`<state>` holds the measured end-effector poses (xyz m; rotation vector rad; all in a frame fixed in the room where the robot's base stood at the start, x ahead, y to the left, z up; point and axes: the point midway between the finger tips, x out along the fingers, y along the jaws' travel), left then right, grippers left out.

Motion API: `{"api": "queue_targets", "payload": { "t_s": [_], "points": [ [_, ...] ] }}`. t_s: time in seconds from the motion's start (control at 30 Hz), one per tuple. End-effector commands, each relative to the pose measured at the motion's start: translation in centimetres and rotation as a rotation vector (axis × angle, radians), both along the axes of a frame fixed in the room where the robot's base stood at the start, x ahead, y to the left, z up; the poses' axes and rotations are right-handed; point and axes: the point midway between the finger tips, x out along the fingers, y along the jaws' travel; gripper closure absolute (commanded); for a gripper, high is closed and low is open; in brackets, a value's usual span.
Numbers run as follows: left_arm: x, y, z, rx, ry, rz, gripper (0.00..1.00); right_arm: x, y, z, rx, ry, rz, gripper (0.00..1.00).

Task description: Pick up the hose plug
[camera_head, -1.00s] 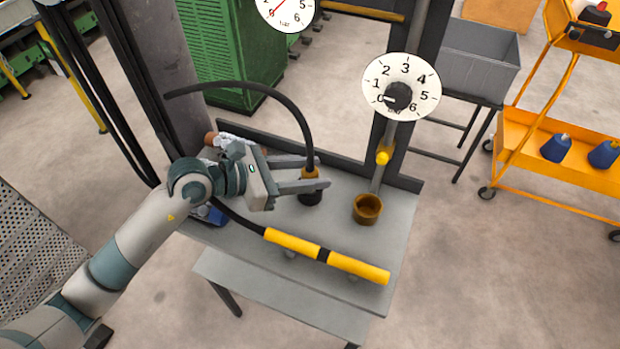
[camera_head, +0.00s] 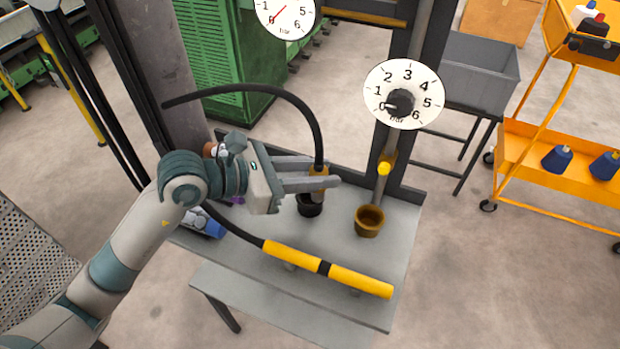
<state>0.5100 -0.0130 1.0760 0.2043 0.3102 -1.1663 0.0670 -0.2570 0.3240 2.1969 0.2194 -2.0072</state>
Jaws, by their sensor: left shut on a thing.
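The hose plug (camera_head: 319,195) is a yellow-brass fitting at the end of a black hose (camera_head: 285,95) that arches over from the column on the left. My left gripper (camera_head: 325,178) is shut on the plug, one finger on each side of it. The plug sits just above a black round holder (camera_head: 309,207) on the grey table; the fingers partly hide it, and I cannot tell whether its tip is clear of the holder. A brass cup-shaped socket (camera_head: 369,221) stands to the right on the table. My right gripper is not in view.
A dial with a black knob (camera_head: 404,95) is on the post, with a yellow-tipped valve (camera_head: 384,168) below. A blue-ended item (camera_head: 214,229) lies at left.

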Motion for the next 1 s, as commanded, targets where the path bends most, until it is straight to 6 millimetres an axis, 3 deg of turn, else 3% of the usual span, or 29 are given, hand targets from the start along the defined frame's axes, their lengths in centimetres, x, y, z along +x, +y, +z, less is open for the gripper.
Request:
{"api": "queue_targets", "payload": {
  "t_s": [0.2, 0.43, 1.0],
  "points": [
    [-3.4, -2.9, 2.7, -0.006, -0.009, -0.005, 0.97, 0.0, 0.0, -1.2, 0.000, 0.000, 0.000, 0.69],
    [-5.9, -5.1, 4.8, -0.004, -0.006, -0.004, 0.97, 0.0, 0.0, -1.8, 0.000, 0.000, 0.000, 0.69],
    [-7.0, -5.9, 5.6, 0.000, -0.002, 0.001, 0.97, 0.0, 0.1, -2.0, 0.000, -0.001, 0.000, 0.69]
  ]
}}
